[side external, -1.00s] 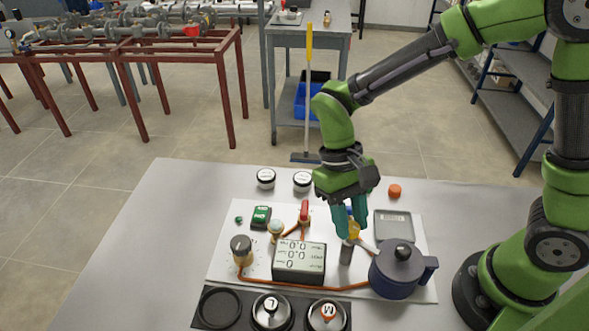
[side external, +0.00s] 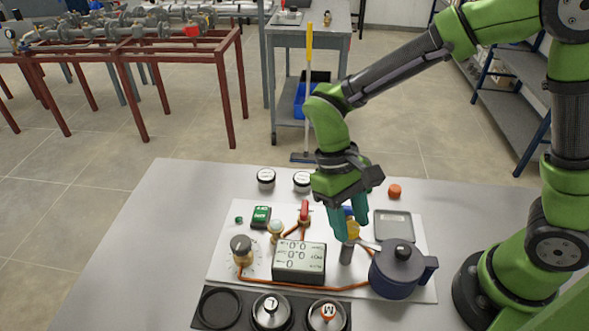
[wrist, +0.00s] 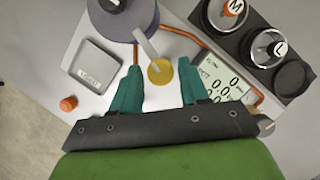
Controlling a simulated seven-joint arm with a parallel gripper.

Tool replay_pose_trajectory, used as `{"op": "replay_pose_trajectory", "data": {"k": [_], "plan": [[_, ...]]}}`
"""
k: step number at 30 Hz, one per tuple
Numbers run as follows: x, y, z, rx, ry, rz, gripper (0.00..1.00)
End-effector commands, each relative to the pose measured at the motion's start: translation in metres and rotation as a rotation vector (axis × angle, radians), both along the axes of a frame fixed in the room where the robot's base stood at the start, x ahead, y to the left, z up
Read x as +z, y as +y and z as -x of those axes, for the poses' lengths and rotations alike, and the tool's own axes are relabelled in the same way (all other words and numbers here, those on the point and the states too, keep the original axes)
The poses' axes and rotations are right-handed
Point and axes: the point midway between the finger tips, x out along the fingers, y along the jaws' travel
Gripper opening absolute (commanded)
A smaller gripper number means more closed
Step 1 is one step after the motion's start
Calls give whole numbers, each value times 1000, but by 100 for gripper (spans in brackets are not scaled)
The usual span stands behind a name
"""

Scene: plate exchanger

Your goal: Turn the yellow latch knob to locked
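The yellow latch knob (side external: 353,228) is on the white panel between the display and the dark blue pot, partly hidden by my fingers. In the wrist view the knob (wrist: 160,74) is a yellow disc between my two teal fingers, with visible gaps on both sides. A grey bar (wrist: 148,45) lies beside it and overlaps its edge. My gripper (side external: 350,232) points down over the knob; the wrist view shows the gripper (wrist: 162,66) open. A grey post (side external: 346,254) stands just in front of the knob. I cannot tell whether a finger touches the knob.
The dark blue pot (side external: 397,275) stands close on the right. The display box (side external: 298,262) is on the left, with a red-handled valve (side external: 304,212) behind it. A grey tray (side external: 393,225) and an orange cap (side external: 394,191) lie behind the pot. The table's left side is clear.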

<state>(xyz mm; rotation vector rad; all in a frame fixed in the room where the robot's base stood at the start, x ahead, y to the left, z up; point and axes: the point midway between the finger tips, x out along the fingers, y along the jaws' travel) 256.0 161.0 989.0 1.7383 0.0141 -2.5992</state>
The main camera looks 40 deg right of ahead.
Motion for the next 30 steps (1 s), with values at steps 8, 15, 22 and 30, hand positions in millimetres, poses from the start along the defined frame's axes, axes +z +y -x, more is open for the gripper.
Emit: {"op": "replay_pose_trajectory", "data": {"k": [8,15,22,30], "plan": [[0,0,0,-1,1,-1,56],[12,1,-6,-2,-2,-2,56],[59,1,-25,-4,-5,-3,56],[118,1,-50,-3,-4,-2,56]]}}
